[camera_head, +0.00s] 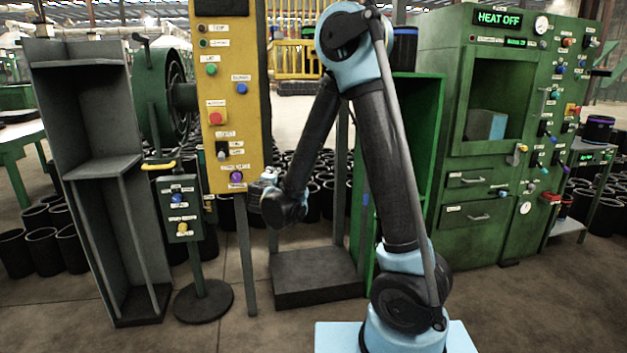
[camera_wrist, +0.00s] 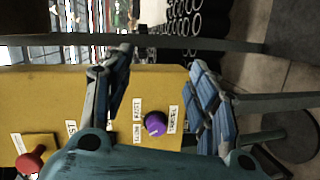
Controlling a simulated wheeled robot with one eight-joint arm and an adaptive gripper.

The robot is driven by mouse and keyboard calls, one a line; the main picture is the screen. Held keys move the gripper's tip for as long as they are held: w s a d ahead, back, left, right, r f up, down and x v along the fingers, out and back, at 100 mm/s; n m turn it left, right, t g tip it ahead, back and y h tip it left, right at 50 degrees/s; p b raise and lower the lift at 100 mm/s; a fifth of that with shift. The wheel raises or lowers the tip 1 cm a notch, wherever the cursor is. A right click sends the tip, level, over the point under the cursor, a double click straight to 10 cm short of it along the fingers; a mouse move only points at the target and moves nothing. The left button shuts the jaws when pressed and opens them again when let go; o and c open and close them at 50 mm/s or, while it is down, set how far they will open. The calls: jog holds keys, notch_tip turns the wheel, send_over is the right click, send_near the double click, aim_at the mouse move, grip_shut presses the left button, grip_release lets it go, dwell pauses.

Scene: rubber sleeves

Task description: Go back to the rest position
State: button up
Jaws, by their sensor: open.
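My gripper (camera_wrist: 160,100) is open and empty in the wrist view, its two blue-padded fingers spread apart. Between and beyond the fingers is a purple knob (camera_wrist: 155,124) on a yellow control panel (camera_wrist: 60,95). The knob is apart from both fingers as far as the view shows. In the head view my arm bends over and down, with its wrist in front of the yellow panel (camera_head: 228,110), to the right of the purple knob (camera_head: 236,177). The gripper (camera_head: 262,186) is small there and partly hidden by the wrist.
A red button (camera_wrist: 32,160) is on the same panel. A small green control box (camera_head: 179,208) on a round-based stand is left of the panel post. A grey shelf (camera_head: 100,170) stands far left. A green machine (camera_head: 480,150) reading "HEAT OFF" stands right. Many black sleeves stand behind.

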jog(key=s+d+r+m+g+h, duration=0.1)
jog(key=d+m+g+h, duration=0.3)
jog(key=d, duration=1.2)
jog(key=s+d+f+m+g, duration=0.1)
jog(key=s+d+m+g, duration=0.2)
jog(key=d, duration=0.4)
jog(key=s+d+m, duration=0.2)
jog(key=s+d, duration=0.3)
jog(key=d, duration=0.2)
jog(key=s+d+f+m+g+y, duration=0.1)
jog(key=s+d+f+m+g, duration=0.1)
jog(key=s, duration=0.6)
jog(key=s+d+f+m+g+y, duration=0.1)
jog(key=s+d+f+m+g, duration=0.1)
jog(key=s, duration=0.7)
jog(key=s+d+f+m+g+y, duration=0.1)
jog(key=s+d+f+m+g, duration=0.1)
jog(key=s, duration=0.6)
jog(key=shift+s+d+f+m+g+y, duration=0.2)
jog(key=shift+s+f+m+g+y, duration=0.15)
jog(key=shift+f+m, duration=0.45)
jog(key=shift+f, duration=0.1)
jog(key=shift+w+f, duration=0.2)
jog(key=shift+w, duration=0.2)
